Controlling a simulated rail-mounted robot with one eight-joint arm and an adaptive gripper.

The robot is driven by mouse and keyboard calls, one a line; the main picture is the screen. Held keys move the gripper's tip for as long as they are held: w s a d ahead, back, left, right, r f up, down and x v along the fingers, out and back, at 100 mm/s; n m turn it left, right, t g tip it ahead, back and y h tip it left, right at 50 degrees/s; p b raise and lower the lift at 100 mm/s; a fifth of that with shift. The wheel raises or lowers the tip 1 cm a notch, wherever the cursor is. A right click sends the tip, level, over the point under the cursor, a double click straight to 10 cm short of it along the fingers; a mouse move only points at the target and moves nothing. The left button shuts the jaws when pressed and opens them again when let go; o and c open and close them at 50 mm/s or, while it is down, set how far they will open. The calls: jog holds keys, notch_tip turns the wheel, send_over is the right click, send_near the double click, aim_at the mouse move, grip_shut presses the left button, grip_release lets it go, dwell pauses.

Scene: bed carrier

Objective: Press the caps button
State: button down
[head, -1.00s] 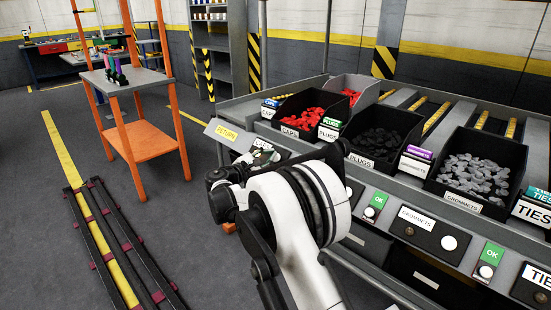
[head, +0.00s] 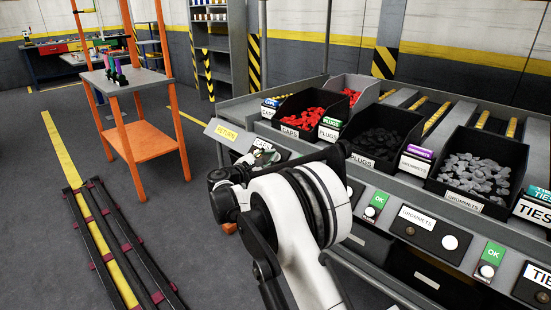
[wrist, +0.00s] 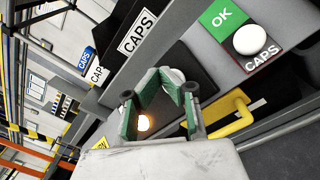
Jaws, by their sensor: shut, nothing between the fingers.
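In the wrist view, my gripper (wrist: 162,84) has green-padded fingers in front of a dark control panel (wrist: 203,80). The gripper is shut with nothing in it. A round white button (wrist: 174,76) on this panel shows just beyond the fingertips, partly covered by them; I cannot tell whether they touch it. A lit lamp (wrist: 143,122) shows between the finger links. A second white button (wrist: 250,40), labelled CAPS beside a green OK sign, is clear of the fingers at the upper right.
The bin of red caps (head: 303,118) stands behind the panel, with plugs (head: 378,138) and grommets (head: 475,172) bins to the right. A yellow handle (wrist: 228,112) lies close to the right finger. An orange-legged table (head: 140,95) stands apart at left.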

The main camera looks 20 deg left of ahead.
jog(key=shift+w+d+f, duration=0.15)
jog(key=shift+w+f, duration=0.15)
jog(key=shift+f, duration=0.05)
dwell(0.7)
jog(key=shift+s+r, duration=0.1)
dwell(0.4)
jog(key=shift+s+a+r, duration=0.25)
jog(key=shift+s+r, duration=0.2)
jog(key=shift+r, duration=0.1)
jog(key=shift+s+a+r, duration=0.1)
jog(key=s+r, duration=0.1)
jog(key=s+a+r, duration=0.1)
jog(key=s+r+p, duration=0.1)
jog(key=shift+a+r, duration=0.15)
jog(key=shift+a, duration=0.1)
dwell(0.8)
